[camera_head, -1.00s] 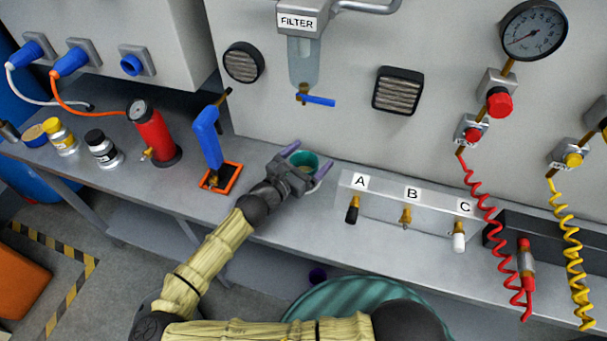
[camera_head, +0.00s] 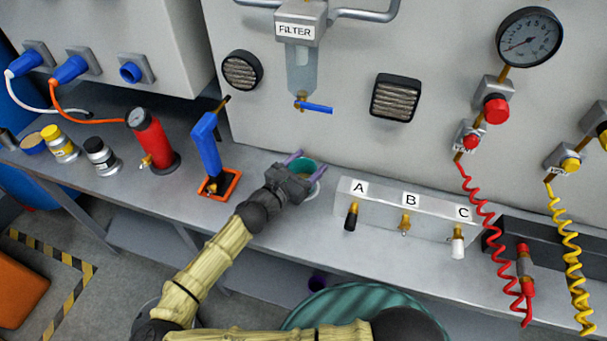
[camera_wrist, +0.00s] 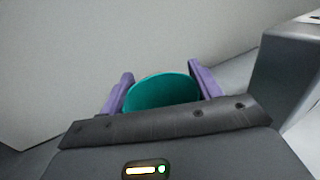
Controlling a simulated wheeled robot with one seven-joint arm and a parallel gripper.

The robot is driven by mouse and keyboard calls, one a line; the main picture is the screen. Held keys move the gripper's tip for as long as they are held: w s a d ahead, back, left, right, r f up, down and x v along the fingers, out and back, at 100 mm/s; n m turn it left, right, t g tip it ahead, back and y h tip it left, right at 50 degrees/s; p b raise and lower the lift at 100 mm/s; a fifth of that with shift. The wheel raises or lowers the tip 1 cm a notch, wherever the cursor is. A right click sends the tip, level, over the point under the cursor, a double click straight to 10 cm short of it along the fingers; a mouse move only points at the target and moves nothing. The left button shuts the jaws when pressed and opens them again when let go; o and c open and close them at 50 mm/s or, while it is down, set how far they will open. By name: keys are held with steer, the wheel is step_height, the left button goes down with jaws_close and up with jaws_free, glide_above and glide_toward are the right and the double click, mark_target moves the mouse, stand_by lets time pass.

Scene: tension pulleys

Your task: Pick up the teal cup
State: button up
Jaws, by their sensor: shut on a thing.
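The teal cup (camera_head: 304,164) is on the grey workbench, below the filter and close to the wall panel. My gripper (camera_head: 306,165) reaches it from the front left, with one purple finger on each side. In the wrist view the teal cup (camera_wrist: 162,93) sits between the two purple fingers of my gripper (camera_wrist: 163,88), which are shut on it. The gripper body hides the cup's lower part, so I cannot tell whether it touches the bench.
A metal block (camera_head: 405,205) with valves A, B and C stands just right of the cup. A blue-handled tool (camera_head: 208,140) in an orange frame and a red cylinder (camera_head: 152,138) stand to the left. The filter's blue valve lever (camera_head: 317,107) hangs above.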

steer(key=shift+r, duration=0.1)
step_height(320, 180, up, 10)
stand_by(0.4)
stand_by(0.9)
